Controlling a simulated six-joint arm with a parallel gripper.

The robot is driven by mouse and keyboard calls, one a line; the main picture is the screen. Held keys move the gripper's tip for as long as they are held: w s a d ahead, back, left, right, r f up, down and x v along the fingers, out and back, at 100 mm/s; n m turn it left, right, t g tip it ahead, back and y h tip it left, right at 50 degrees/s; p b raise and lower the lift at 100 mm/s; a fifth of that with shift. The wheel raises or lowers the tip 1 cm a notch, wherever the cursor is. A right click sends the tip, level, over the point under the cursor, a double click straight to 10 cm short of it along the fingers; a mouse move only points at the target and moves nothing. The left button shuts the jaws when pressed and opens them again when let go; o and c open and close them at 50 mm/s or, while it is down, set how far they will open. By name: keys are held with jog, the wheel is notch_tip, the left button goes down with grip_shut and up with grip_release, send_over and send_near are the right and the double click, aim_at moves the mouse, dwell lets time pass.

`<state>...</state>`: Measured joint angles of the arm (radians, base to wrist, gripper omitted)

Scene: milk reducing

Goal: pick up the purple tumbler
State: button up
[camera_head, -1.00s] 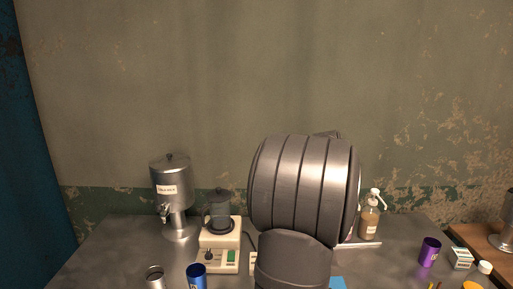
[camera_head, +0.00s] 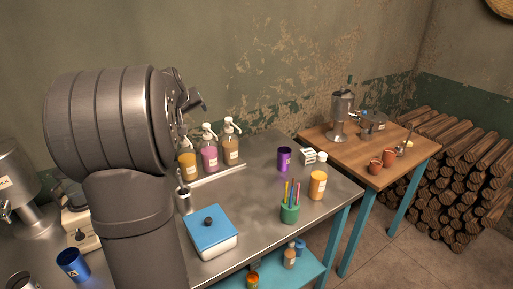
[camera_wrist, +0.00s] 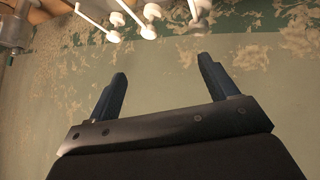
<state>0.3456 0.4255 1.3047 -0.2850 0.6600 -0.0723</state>
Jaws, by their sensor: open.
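The purple tumbler (camera_head: 284,159) stands upright on the metal table, near its right end, in the head view. My gripper (camera_head: 196,103) shows partly behind my arm, raised above the pump bottles and well to the left of the tumbler. In the wrist view my gripper (camera_wrist: 160,82) has two blue fingers spread apart with nothing between them. The tumbler is not in the wrist view.
An orange tumbler (camera_head: 317,185), a green pen cup (camera_head: 290,212) and a small white box (camera_head: 308,156) stand near the tumbler. Pump bottles (camera_head: 209,152) stand left. A blue-lidded box (camera_head: 211,229) sits in front. A wooden table (camera_head: 358,172) adjoins at right.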

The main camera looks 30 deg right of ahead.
jog(key=s+d+f+m+g, duration=0.1)
jog(key=s+d+f+m, duration=0.25)
jog(key=d, duration=0.55)
jog(key=s+d+f+m+g, duration=0.2)
jog(key=s+d+f+m, duration=0.15)
jog(key=d, duration=0.45)
jog(key=s+d+f+m+g, duration=0.1)
jog(key=s+d+f+m, duration=0.15)
jog(key=s+d, duration=0.45)
send_near(284, 150)
notch_tip(284, 150, down, 2)
jog(key=s, duration=0.2)
jog(key=shift+w+x, duration=0.25)
jog(key=shift+x, duration=1.35)
jog(key=shift+w+x, duration=0.2)
jog(key=shift+x, duration=1.4)
jog(key=shift+r, duration=0.15)
jog(key=c, duration=1.1)
